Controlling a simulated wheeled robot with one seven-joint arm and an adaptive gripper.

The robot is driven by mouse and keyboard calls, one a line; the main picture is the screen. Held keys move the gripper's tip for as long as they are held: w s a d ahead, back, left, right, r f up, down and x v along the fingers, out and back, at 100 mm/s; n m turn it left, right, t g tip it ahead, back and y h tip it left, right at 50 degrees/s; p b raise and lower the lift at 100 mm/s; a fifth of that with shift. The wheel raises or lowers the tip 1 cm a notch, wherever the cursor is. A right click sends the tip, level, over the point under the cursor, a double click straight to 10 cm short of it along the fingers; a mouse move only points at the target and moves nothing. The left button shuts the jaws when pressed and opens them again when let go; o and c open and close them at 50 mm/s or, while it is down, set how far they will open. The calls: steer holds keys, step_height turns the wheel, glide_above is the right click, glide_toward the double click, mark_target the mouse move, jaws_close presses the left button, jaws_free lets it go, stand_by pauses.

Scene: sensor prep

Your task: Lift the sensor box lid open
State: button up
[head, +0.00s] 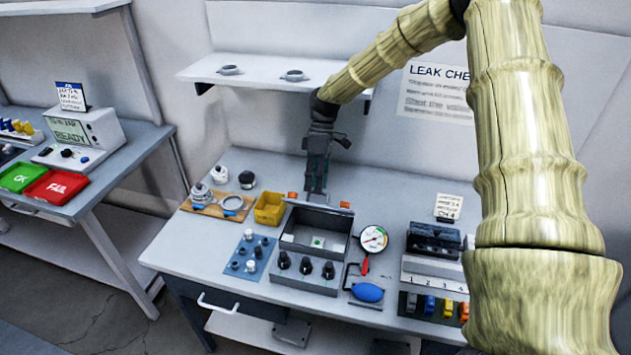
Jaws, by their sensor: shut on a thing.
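The sensor box (306,274) is a grey case on the workbench, with several black knobs along its front. Its lid (320,217) is raised at the back, with its dark inner face towards me. The box is open enough to show a pale interior with a small green part (317,242). My gripper (316,194) reaches down from above at the lid's top edge and is shut on the lid. The fingertips are small and partly hidden at the lid, so their exact grip is hard to see.
A yellow bin (269,209) stands left of the box, and a blue pad with fittings (250,256) lies front left. A pressure gauge (374,239) and blue bulb (367,292) are close on the right. A wall shelf (255,73) hangs behind.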

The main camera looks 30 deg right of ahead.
steer(key=shift+d+f, duration=0.15)
steer(key=shift+d, duration=0.05)
steer(key=v, duration=1.2)
steer(key=shift+a, duration=0.15)
steer(key=shift+w, duration=0.1)
